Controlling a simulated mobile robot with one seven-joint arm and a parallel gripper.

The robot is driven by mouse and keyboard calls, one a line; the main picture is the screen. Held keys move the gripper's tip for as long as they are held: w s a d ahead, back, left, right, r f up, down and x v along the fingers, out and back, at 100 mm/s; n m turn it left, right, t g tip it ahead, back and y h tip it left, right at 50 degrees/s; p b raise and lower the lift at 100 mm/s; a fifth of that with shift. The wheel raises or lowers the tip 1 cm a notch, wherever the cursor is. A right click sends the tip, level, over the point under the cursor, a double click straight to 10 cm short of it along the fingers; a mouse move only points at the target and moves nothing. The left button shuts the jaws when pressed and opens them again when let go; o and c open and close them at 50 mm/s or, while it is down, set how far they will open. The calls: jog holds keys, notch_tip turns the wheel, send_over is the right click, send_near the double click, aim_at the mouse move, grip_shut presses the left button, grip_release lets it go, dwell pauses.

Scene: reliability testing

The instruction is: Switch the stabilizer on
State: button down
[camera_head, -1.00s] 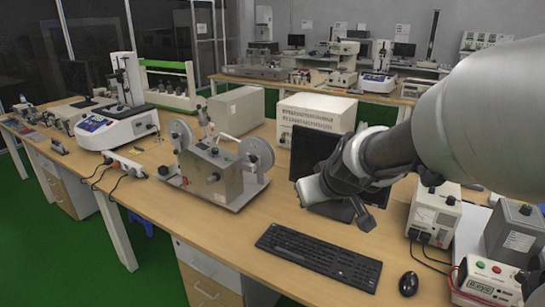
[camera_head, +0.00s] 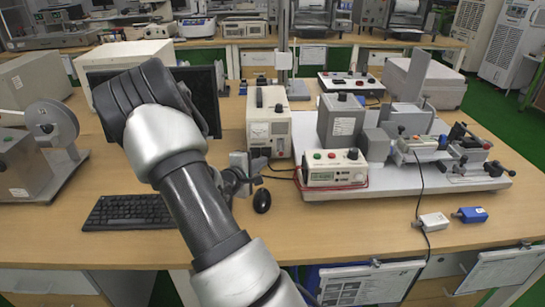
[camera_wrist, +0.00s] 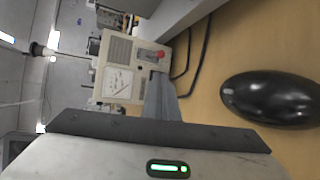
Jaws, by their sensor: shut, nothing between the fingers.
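The stabilizer, which I take to be the cream box (camera_head: 270,122) with a meter dial, stands upright on the desk, right of the monitor. In the wrist view the same box (camera_wrist: 118,78) shows its dial and a red switch (camera_wrist: 158,54) on the front panel. My gripper (camera_head: 256,166) is in front of the box's lower left part and hides some of it. In the wrist view its grey fingers (camera_wrist: 160,98) are shut and empty, pointing at the panel close to the red switch. I cannot tell whether they touch the panel.
A black mouse (camera_head: 262,201) lies just below my gripper, and a keyboard (camera_head: 130,211) is to its left. A cream control unit (camera_head: 334,170) and a grey box (camera_head: 340,121) stand close on the right. Cables run on the desk.

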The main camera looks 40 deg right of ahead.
aim_at(281, 149)
jog(key=b+x, duration=0.2)
jog(key=x, duration=0.8)
jog(key=shift+b, duration=0.4)
jog(key=shift+r, duration=0.1)
jog(key=shift+r+p, duration=0.25)
jog(key=shift+p, duration=0.9)
jog(key=shift+f, duration=0.1)
jog(key=shift+p, duration=0.5)
